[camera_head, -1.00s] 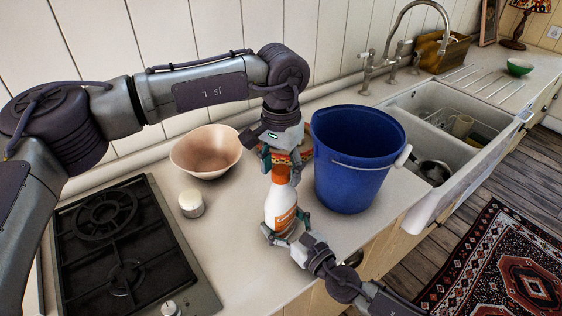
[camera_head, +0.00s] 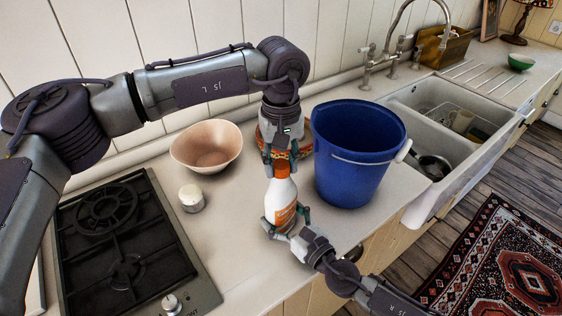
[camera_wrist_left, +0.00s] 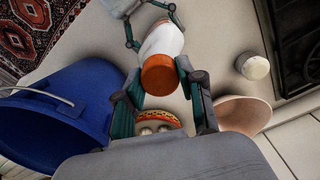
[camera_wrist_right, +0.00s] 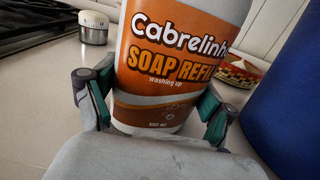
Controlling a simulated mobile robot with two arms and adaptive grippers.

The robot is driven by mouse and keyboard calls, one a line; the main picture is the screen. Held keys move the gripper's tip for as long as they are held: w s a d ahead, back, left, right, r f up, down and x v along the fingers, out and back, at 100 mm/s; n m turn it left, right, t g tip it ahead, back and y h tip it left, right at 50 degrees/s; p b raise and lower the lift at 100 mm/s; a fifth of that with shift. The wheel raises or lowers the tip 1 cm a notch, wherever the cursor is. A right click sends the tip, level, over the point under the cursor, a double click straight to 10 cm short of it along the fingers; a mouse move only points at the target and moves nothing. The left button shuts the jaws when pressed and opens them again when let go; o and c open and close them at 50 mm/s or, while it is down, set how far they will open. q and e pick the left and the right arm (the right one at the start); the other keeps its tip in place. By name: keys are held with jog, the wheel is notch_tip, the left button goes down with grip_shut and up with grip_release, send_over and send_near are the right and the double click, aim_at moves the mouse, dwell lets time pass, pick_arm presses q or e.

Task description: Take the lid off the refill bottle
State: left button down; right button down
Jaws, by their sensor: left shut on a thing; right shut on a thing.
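The white refill bottle (camera_head: 281,205) with an orange label stands upright on the counter. The right wrist view shows its label (camera_wrist_right: 172,62) reading "Soap Refill". Its orange lid (camera_head: 282,168) is on top of the bottle and shows from above in the left wrist view (camera_wrist_left: 159,74). My left gripper (camera_head: 281,163) points down from above and is shut on the lid. My right gripper (camera_head: 286,226) comes from the front and is shut around the lower body of the bottle. The join between lid and bottle is partly hidden by the left fingers.
A blue bucket (camera_head: 352,165) stands close on the right. A patterned bowl (camera_head: 303,146) is behind the bottle. A pink bowl (camera_head: 206,148) and a small white-topped timer (camera_head: 191,198) are on the left, beside the hob (camera_head: 125,250). The sink (camera_head: 440,118) lies beyond the bucket.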

pick_arm(q)
jog(key=n, duration=0.7)
jog(key=shift+n, duration=0.4)
jog(key=n, duration=1.4)
jog(key=shift+r+n, duration=0.1)
jog(key=shift+n, duration=0.2)
jog(key=n, duration=0.4)
jog(key=shift+n, duration=0.3)
jog(key=n, duration=1.7)
jog(key=shift+w+n, duration=0.1)
jog(key=shift+n, duration=0.2)
